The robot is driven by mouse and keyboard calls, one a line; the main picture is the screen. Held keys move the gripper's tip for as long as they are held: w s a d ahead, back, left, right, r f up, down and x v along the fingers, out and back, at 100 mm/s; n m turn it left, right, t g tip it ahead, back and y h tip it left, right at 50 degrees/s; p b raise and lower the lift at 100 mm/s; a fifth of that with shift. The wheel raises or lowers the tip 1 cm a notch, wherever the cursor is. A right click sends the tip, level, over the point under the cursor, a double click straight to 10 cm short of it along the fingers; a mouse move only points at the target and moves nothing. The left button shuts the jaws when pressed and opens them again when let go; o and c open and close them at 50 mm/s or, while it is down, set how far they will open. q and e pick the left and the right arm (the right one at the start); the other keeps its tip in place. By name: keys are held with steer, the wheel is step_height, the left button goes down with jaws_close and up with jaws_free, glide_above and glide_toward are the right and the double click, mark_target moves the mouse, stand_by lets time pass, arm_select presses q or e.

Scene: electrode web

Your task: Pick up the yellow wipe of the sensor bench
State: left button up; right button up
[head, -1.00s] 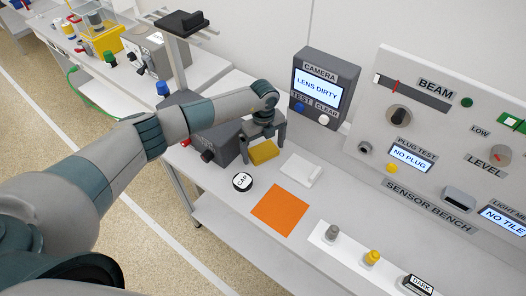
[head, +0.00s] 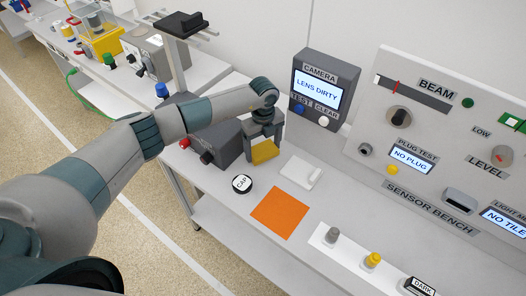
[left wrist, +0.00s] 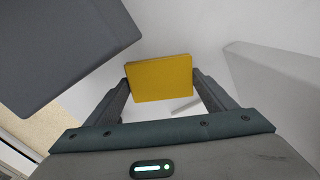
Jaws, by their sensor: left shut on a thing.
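The yellow wipe (head: 264,152) is a small yellow block at the back left of the sensor bench. My left gripper (head: 263,140) points down over it with its fingers on either side of it. In the left wrist view the wipe (left wrist: 160,78) sits between the two fingertips (left wrist: 160,84), and the jaws are shut on it. I cannot tell whether the wipe is clear of the bench top. My right gripper is not in view.
A dark grey box (head: 217,141) stands close left of the gripper. The camera panel (head: 318,88), reading LENS DIRTY, stands behind right. A white tray (head: 300,171), the black CAP disc (head: 242,184) and an orange square (head: 279,212) lie in front.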

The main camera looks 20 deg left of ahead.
arm_select(q)
step_height(320, 180, up, 2)
steer(key=shift+r+b, duration=0.1)
steer(key=shift+b, duration=0.7)
steer(key=s+d+r+b, duration=0.4)
steer(key=s+r, duration=0.3)
steer(key=s, duration=0.3)
steer(key=shift+d+r, duration=0.25)
steer(key=shift+d, duration=0.65)
steer(key=shift+s, duration=0.1)
steer(key=s+a+r+n+b, duration=0.1)
steer(key=s+n, duration=0.4)
steer(key=n, duration=0.8)
steer(key=s+a+r+n+b, duration=0.1)
steer(key=s+a+n, duration=0.4)
steer(key=n, duration=0.8)
steer(key=shift+s+a+r+b, duration=0.2)
steer(key=shift+s+a+b, duration=0.15)
steer(key=shift+a+b, duration=0.5)
